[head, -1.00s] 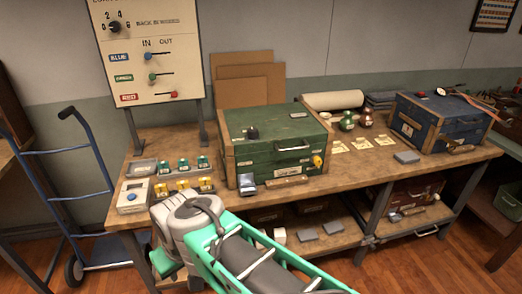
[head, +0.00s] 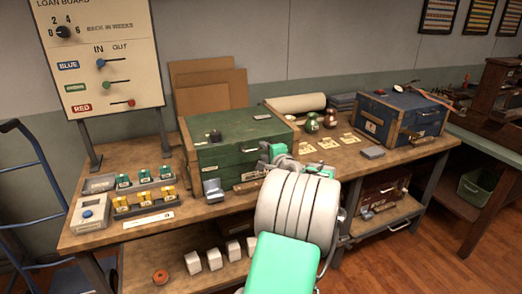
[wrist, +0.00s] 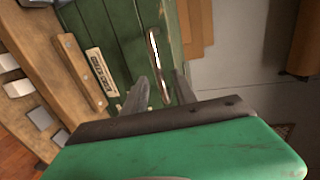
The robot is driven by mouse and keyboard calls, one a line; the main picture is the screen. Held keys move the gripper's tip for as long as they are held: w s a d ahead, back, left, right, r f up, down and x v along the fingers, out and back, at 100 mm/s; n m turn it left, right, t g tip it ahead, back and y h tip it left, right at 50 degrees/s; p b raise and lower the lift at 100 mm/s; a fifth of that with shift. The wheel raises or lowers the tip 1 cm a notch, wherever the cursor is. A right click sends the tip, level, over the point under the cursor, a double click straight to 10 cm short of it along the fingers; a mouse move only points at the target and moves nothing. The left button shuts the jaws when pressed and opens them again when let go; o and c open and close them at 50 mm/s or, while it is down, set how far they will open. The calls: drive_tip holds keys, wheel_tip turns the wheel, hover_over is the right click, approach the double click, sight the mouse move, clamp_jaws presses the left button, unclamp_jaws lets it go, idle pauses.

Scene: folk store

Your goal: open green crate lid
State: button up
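The green crate (head: 225,150) with wooden corner trim sits on the workbench, its lid (head: 240,128) down. My gripper (head: 272,150) is at the crate's right front corner. In the wrist view my gripper (wrist: 162,85) is open, its two fingers apart and pointing at the green planks (wrist: 118,35). A bright metal handle (wrist: 155,55) lies ahead of and between the fingertips; I cannot tell whether they touch it. The yellow knob on the crate's front is hidden by my arm.
A blue crate (head: 400,118) stands at the bench's right. Two small jars (head: 321,121) and paper cards (head: 328,143) lie between the crates. Small green and yellow items in racks (head: 145,207) sit at left. The loan board (head: 100,60) stands behind.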

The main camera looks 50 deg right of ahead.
sight(262, 149)
drive_tip(key=x, duration=0.3)
drive_tip(key=shift+w+d, duration=0.15)
drive_tip(key=shift+w, duration=0.25)
clamp_jaws()
idle(1.1)
